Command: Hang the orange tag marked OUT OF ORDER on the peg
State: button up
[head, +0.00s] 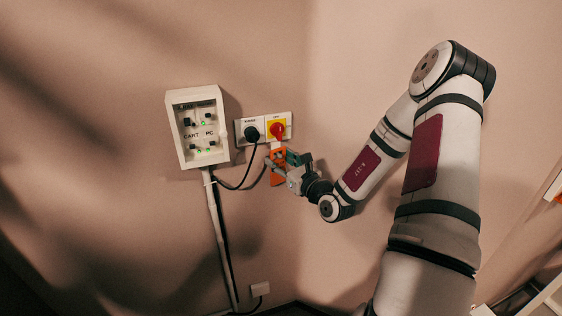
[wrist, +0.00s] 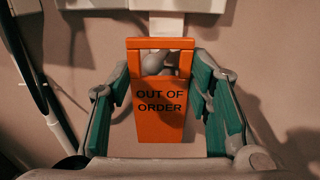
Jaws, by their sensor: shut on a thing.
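The orange tag (wrist: 160,118) marked OUT OF ORDER hangs upright in the middle of the wrist view, with an open window near its top. My gripper (wrist: 161,62) is shut on the tag, one green-padded finger at each side edge. A rounded grey thing, likely the peg (wrist: 168,64), shows in the tag's window; I cannot tell whether it passes through or lies behind. In the head view the tag (head: 277,170) is just below the red and yellow switch (head: 278,130), partly hidden by my gripper (head: 281,163). The peg cannot be made out there.
A wall plate holds the switch and a black plug (head: 252,134). Its black cable (head: 240,187) loops left, near the tag. A white box (head: 197,128) with green lights is left, above a conduit (head: 219,235). The wall right of the plate looks bare.

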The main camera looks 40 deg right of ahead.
dwell(0.4)
jog(key=o, duration=1)
jog(key=s, duration=1.2)
jog(key=shift+a, duration=0.1)
